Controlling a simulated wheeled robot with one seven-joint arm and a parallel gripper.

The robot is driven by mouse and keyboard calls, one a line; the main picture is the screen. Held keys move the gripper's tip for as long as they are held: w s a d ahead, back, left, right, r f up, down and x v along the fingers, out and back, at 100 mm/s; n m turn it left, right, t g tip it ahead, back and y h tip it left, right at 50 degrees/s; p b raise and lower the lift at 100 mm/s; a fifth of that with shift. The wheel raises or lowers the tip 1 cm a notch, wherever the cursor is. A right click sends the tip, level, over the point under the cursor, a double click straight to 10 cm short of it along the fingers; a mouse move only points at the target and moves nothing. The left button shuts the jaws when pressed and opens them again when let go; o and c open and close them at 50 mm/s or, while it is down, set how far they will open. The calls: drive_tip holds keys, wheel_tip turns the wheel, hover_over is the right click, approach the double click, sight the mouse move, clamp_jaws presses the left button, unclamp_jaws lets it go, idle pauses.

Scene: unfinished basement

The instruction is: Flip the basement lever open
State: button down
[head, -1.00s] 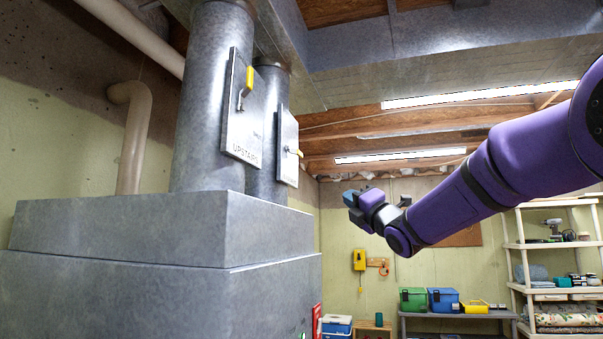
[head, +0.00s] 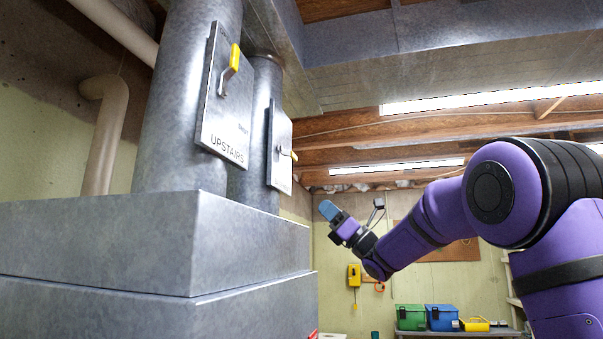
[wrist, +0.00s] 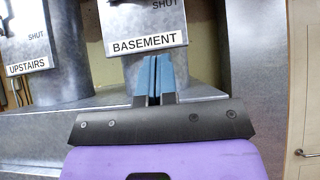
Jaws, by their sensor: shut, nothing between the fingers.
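The basement plate (wrist: 143,28), marked BASEMENT and SHUT, is on the rear round duct in the wrist view. In the wrist view most of that lever is out of frame or unclear. My gripper (wrist: 160,72) has blue fingers pressed together, empty, just below the plate in the picture. In the head view my gripper (head: 329,210) is to the right of and below the lever, apart from it.
The nearer duct bears the UPSTAIRS plate (head: 224,110) with its yellow lever (head: 234,58) pointing up. The big grey metal furnace box (head: 120,245) fills the lower left. Ceiling beams and ducts hang above. Free air lies between my gripper and the plates.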

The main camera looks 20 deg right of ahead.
sight(288, 154)
drive_tip(key=x, duration=0.4)
drive_tip(key=r+x, duration=0.1)
drive_tip(key=x, duration=0.3)
drive_tip(key=s+d+x, duration=0.1)
drive_tip(key=x, duration=0.3)
drive_tip(key=shift+d+r, duration=0.1)
drive_tip(key=shift+r, duration=0.7)
